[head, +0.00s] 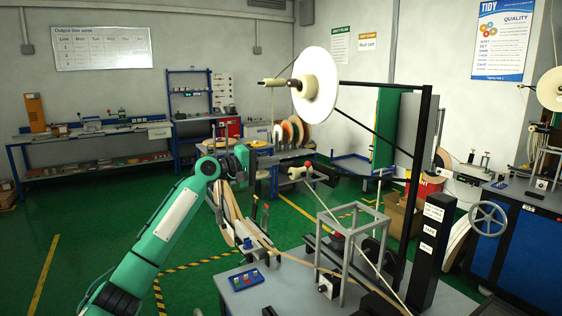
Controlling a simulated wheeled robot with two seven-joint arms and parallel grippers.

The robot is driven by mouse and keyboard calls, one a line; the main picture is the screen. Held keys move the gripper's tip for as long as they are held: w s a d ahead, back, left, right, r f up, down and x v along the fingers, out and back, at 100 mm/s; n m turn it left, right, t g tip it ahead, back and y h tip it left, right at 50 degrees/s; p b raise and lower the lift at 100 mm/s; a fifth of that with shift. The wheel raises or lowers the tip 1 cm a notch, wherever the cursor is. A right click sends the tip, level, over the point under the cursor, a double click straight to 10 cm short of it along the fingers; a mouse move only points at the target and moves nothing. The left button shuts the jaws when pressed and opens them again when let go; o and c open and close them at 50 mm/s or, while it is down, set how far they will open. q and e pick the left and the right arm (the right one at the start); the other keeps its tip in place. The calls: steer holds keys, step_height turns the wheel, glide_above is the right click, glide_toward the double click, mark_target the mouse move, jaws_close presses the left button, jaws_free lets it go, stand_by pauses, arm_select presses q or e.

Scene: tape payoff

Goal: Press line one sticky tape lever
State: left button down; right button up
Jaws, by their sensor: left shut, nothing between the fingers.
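My left arm rises from the bottom left, and its left gripper (308,155) points right. Its dark fingers are shut and empty. Just below the fingertips is a small red knob (308,165) beside a cream roller (296,173) on a thin rod of the tape payoff stand. I cannot tell whether the knob is the lever or whether the fingers touch it. A large white reel (315,86) hangs on the stand's black frame (431,150) above the gripper. Tape (340,275) runs low across the grey bench. My right gripper is not in view.
A grey metal frame (346,235) and a black labelled post (427,250) stand on the bench, right of the gripper. A small blue button box (246,280) lies at the bench's left end. Green floor (90,225) is open at left.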

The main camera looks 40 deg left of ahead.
arm_select(q)
steer(key=w+d+p, duration=0.5)
steer(key=d, duration=0.1)
steer(key=shift+w+d+f+p, duration=0.15)
steer(key=shift+d+f+p, duration=0.05)
steer(key=shift+f+p, duration=0.1)
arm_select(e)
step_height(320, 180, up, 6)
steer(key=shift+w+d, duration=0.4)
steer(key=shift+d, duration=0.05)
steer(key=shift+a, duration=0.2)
arm_select(q)
steer(key=shift+d+r+m+b, duration=0.1)
steer(key=shift+d+m+b, duration=0.05)
steer(key=shift+m+b, duration=0.25)
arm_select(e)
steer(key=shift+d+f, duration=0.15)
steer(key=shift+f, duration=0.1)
